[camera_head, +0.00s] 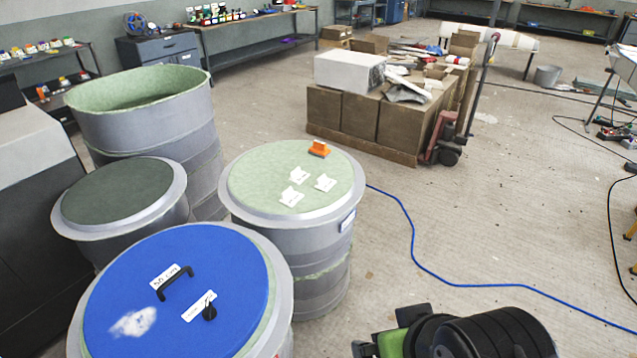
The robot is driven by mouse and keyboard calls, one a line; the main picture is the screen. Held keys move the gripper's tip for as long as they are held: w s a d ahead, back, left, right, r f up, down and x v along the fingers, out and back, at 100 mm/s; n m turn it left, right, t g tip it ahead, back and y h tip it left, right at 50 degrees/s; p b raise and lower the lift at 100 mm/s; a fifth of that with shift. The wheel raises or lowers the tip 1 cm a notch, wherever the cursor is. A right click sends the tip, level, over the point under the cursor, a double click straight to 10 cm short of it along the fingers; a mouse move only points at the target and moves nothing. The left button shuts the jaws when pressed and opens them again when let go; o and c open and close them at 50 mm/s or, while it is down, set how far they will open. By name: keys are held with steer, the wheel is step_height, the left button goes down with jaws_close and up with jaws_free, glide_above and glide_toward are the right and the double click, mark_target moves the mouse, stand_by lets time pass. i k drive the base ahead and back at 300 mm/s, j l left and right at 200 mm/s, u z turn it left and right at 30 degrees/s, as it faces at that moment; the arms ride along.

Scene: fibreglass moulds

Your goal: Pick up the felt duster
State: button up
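The felt duster appears to be the small orange block with a dark underside (319,148). It lies near the far edge of the pale green lid (262,182) on a grey drum. Several small white cards lie on the same lid, nearer to me. My gripper (388,332) is at the bottom of the view, partly cut off by the frame edge. Its two black finger parts stand apart with a green part between them, and nothing shows between them. It is well nearer to me than the duster and apart from it.
A blue-lidded drum (215,255) with a black handle and knob stands at lower left. A dark-lidded drum (118,190) and an open drum (140,88) stand behind. A loaded pallet (360,150) stands beyond.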

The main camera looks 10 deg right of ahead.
mark_target(320, 149)
steer(key=u, duration=1.15)
steer(key=z, duration=2.1)
steer(key=i+l+z, duration=0.55)
steer(key=i+z, duration=0.2)
steer(key=i+j+u, duration=0.15)
steer(key=i+u, duration=0.15)
steer(key=i, duration=0.8)
steer(key=i+l+u, duration=0.25)
steer(key=i, duration=0.8)
steer(key=j, duration=0.15)
